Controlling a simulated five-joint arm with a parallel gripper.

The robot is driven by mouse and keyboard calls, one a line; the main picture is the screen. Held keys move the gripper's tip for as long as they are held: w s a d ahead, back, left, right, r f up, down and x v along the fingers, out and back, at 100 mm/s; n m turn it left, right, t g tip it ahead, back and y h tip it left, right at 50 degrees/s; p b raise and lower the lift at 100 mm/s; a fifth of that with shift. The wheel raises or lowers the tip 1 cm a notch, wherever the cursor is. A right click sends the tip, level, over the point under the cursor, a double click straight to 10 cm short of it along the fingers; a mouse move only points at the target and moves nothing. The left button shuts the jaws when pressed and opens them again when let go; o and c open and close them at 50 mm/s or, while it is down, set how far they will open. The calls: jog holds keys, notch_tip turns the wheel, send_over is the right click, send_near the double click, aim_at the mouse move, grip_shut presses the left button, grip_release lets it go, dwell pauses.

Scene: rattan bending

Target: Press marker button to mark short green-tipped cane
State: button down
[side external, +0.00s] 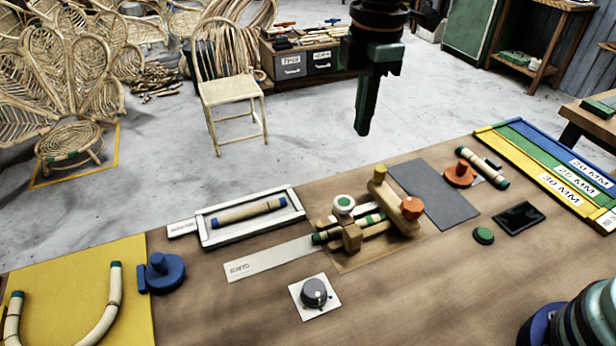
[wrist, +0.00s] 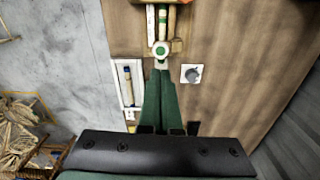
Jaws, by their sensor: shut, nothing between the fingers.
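My gripper (side external: 362,132) is shut and empty, pointing down in the air above the bench in the side view. In the wrist view, its green fingers (wrist: 160,78) end just short of a white round knob with a green top (wrist: 161,49). That knob (side external: 344,203) stands on a wooden fixture (side external: 372,256). A green-tipped cane (side external: 330,236) lies in the fixture, partly hidden by a wooden block. Which knob is the marker button is not labelled. A separate green button (side external: 484,235) sits on the bench to the right.
An orange-knobbed wooden lever (side external: 410,208) is on the fixture. A white tray (side external: 295,194) holds a blue-tipped cane (side external: 250,212). A grey dial (side external: 314,292) sits in front. A green-ended cane (side external: 482,167) lies by an orange clamp (side external: 460,172). The grey mat (side external: 435,192) is bare.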

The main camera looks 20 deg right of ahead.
aim_at(345, 203)
jog(key=shift+w+a+f+n, duration=0.1)
jog(key=shift+a+f+n, duration=0.15)
jog(key=shift+a, duration=0.15)
jog(key=shift+a+f+n, duration=0.1)
jog(key=shift+a+n, duration=0.15)
jog(key=shift+a, duration=0.15)
jog(key=shift+f, duration=0.1)
notch_tip(345, 203, down, 14)
jog(key=shift+r, duration=0.1)
dwell(0.3)
jog(key=shift+f, duration=1.25)
notch_tip(345, 203, up, 15)
